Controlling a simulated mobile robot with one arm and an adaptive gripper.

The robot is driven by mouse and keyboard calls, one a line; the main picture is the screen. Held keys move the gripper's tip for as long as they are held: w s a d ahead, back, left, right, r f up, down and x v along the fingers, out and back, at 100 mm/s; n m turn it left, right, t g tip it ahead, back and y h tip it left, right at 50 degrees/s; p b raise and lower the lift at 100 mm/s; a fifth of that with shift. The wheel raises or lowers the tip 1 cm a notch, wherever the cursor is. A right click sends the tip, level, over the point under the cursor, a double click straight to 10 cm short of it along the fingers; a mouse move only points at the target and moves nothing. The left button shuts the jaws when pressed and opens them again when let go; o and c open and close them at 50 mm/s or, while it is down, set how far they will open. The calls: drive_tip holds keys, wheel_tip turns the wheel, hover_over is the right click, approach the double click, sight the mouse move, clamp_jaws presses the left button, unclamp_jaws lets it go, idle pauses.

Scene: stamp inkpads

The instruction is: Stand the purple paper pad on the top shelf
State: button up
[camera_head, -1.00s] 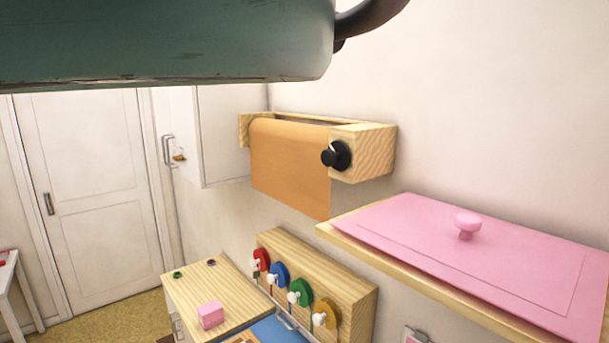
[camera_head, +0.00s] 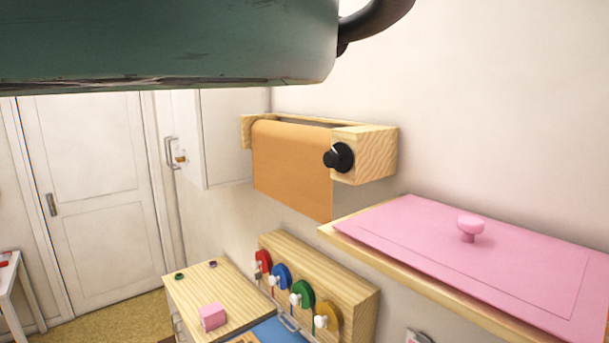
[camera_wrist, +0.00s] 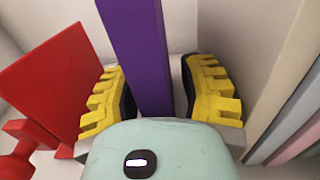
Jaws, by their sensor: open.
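The purple paper pad (camera_wrist: 150,57) shows in the wrist view as a tall upright strip, running from the top edge down between the fingers of my gripper (camera_wrist: 160,88). My gripper is open, with its yellow toothed fingers on both sides of the pad. A gap shows on the pad's right; the left finger is close to it, and I cannot tell whether they touch. The pad's lower end is hidden behind my gripper's body. The pad and my gripper's fingers are not visible in the head view. I cannot tell which surface is the top shelf.
A red panel (camera_wrist: 55,80) with a knob stands left of my gripper. A beige board edge (camera_wrist: 280,75) and pale coloured panels are close on the right. In the head view, a pink knobbed panel (camera_head: 420,235) lies on a wooden shelf (camera_head: 420,287); a paper roll holder (camera_head: 375,155) hangs behind.

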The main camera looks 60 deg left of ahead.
drive_tip(key=s+d, duration=0.1)
drive_tip(key=s, duration=1)
drive_tip(key=shift+s, duration=0.3)
